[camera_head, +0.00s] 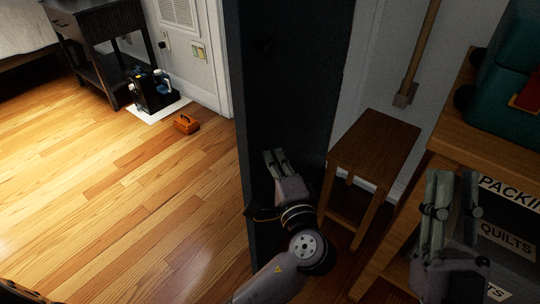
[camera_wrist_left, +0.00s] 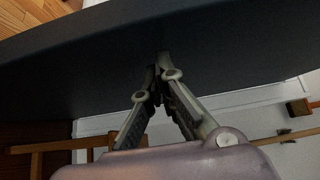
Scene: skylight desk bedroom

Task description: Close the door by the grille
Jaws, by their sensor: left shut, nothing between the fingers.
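The dark door (camera_head: 295,60) stands open, its tall panel crossing the middle of the head view. The white wall grille (camera_head: 178,12) is at the top, left of the door. My left gripper (camera_head: 274,155) is shut and empty, its fingertips at the door's face. In the left wrist view the shut fingertips (camera_wrist_left: 162,68) meet or nearly meet the dark door panel (camera_wrist_left: 230,45); contact is hard to tell. My right gripper (camera_head: 453,180) is open and empty at the right, in front of the shelf boxes.
A small wooden stool (camera_head: 375,140) stands right of the door. A wooden shelf (camera_head: 490,150) holds a teal case (camera_head: 500,95) and labelled boxes (camera_head: 505,240). A dark side table (camera_head: 100,25), a black caddy (camera_head: 152,92) and an orange item (camera_head: 187,124) lie left; open floor (camera_head: 130,210) is clear.

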